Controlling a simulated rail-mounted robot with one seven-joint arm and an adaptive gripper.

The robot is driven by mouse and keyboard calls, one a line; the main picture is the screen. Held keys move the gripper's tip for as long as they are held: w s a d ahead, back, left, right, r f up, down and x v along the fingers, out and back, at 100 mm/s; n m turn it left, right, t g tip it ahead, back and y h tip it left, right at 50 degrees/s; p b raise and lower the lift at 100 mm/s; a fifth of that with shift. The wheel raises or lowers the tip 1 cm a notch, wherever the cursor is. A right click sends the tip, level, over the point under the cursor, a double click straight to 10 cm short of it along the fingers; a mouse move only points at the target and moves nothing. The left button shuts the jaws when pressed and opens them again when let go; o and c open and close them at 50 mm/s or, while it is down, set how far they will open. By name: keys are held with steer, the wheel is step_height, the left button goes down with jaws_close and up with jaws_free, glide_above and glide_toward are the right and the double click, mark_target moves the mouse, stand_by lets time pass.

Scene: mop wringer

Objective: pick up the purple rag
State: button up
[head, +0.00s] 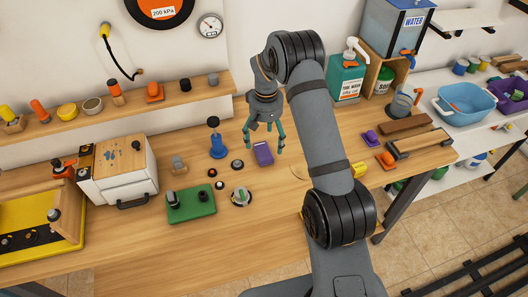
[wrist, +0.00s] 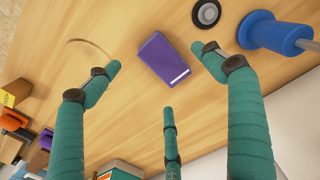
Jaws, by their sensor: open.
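A purple block-like piece (head: 263,153), which looks like the folded purple rag, lies on the wooden workbench (head: 260,215). In the wrist view the purple piece (wrist: 163,60) is flat-sided with a pale strip along one edge. My gripper (head: 262,138) has teal-wrapped fingers and points down above the piece. In the wrist view my gripper (wrist: 155,65) is open, its fingers spread around the piece, apart from it and empty.
A blue spool-like tool (head: 218,146) and black-ringed discs (head: 237,165) stand close left of the purple piece. A green plate (head: 191,205) with knobs lies in front. A white box (head: 120,172) is at left. Bare wood lies in front of and right of the piece.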

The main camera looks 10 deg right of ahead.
mark_target(266, 150)
steer(key=shift+w+d+f+p, duration=0.15)
steer(key=shift+f+p, duration=0.6)
steer(key=shift+f, duration=0.6)
steer(key=shift+w+f+p, duration=0.1)
steer(key=shift+f+p, duration=0.6)
steer(key=shift+f, duration=0.6)
steer(key=shift+c, duration=1.4)
steer(key=c, duration=0.7)
steer(key=shift+c, duration=0.6)
steer(key=shift+r, duration=0.1)
